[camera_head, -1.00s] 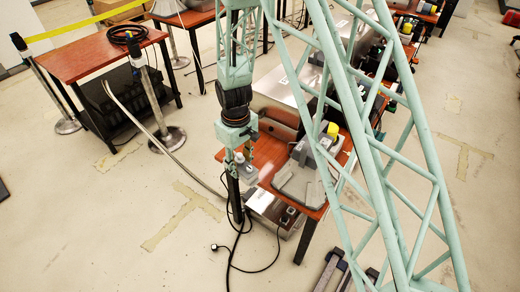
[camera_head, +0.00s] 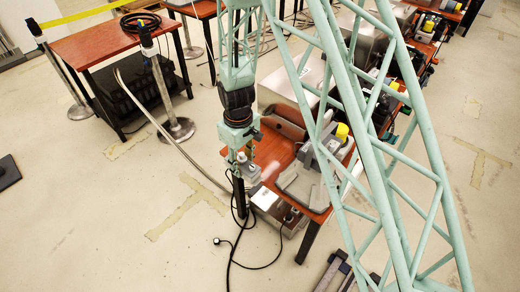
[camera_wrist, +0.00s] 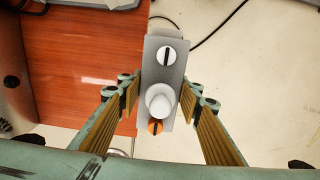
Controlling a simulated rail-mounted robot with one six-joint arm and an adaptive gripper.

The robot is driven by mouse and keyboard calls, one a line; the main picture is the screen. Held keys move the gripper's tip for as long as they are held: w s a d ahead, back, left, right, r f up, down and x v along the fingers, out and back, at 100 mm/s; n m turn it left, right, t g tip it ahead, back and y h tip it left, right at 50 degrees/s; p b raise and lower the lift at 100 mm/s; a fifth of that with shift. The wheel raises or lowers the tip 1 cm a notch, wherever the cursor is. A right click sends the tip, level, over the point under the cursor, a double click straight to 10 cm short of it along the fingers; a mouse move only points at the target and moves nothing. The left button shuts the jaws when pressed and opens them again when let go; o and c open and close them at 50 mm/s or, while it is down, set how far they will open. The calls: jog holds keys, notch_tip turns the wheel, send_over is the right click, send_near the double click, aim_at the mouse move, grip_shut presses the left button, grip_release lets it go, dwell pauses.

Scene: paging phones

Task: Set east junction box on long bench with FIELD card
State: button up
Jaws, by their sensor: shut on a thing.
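My gripper (camera_wrist: 159,95) is shut on a small grey box (camera_wrist: 162,70), one finger on each side. The box has a white knob, a pale slotted screw and an orange slotted one; no label shows which junction box it is. In the head view, my gripper (camera_head: 241,158) and the box (camera_head: 250,172) are at the left front part of an orange-topped bench (camera_head: 272,150). In the wrist view, the box overlaps the right edge of the orange top (camera_wrist: 80,70), with pale floor beyond. I cannot make out a FIELD card.
A grey phone-like unit (camera_head: 302,182) sits on the bench to the right of my gripper. Black cables (camera_head: 236,240) hang to the floor. A left table (camera_head: 100,45) holds coiled cable, with barrier posts (camera_head: 177,125) near it. Open floor lies front left.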

jog(key=b, duration=0.1)
send_over(260, 152)
jog(key=shift+s+a+f, duration=0.2)
jog(key=shift+s+f, duration=0.1)
jog(key=shift+f, duration=0.35)
jog(key=shift+w+d, duration=0.2)
jog(key=shift+w, duration=0.2)
jog(key=shift+f+b, duration=0.5)
jog(key=shift+f, duration=1.35)
jog(key=shift+f, duration=0.1)
jog(key=o, duration=0.9)
